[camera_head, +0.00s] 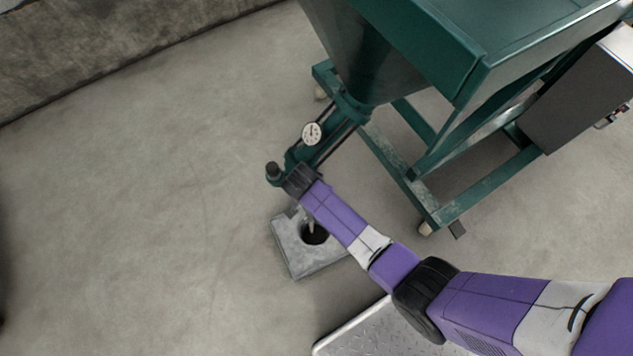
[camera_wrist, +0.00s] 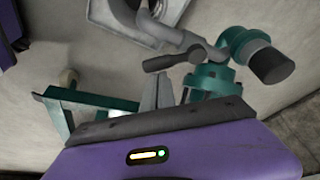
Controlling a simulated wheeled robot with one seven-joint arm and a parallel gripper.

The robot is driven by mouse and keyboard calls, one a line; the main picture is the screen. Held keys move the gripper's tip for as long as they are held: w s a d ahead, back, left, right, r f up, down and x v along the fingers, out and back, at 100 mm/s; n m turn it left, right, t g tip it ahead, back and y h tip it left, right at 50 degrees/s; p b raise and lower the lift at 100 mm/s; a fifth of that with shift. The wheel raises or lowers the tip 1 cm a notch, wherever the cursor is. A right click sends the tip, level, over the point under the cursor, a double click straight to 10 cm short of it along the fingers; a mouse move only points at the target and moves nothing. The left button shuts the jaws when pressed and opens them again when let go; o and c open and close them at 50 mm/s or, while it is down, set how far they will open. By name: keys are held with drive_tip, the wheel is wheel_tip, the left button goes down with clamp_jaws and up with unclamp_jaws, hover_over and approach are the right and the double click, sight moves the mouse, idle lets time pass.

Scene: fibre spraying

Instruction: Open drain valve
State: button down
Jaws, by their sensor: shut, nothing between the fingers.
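The drain valve shows in the wrist view as a green body (camera_wrist: 242,42) with a dark lever handle (camera_wrist: 166,62) sticking out to the left and a black round end (camera_wrist: 271,66). In the head view the valve's green body (camera_head: 293,156) is at the low end of the sloping pump under the hopper, partly hidden by my wrist. My gripper (camera_wrist: 158,78) is shut and empty, with its grey fingertips just below the lever in the wrist picture. I cannot tell whether they touch it.
A square drain block (camera_head: 293,262) with a round hole lies on the floor below the valve. The green hopper (camera_head: 420,50) on its wheeled frame stands at upper right, with a grey control box (camera_head: 578,100). The floor at left is clear.

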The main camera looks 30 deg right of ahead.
drive_tip(key=m, duration=0.1)
drive_tip(key=s+a+m+g, duration=0.1)
drive_tip(key=m, duration=0.1)
drive_tip(key=shift+s+a+m+h, duration=0.15)
drive_tip(key=shift+a+m+h, duration=0.05)
drive_tip(key=shift+m+h, duration=0.1)
drive_tip(key=m, duration=0.1)
drive_tip(key=s+a+m, duration=0.1)
drive_tip(key=shift+a+m+g, duration=0.3)
drive_tip(key=shift+g, duration=0.1)
drive_tip(key=shift+a, duration=0.2)
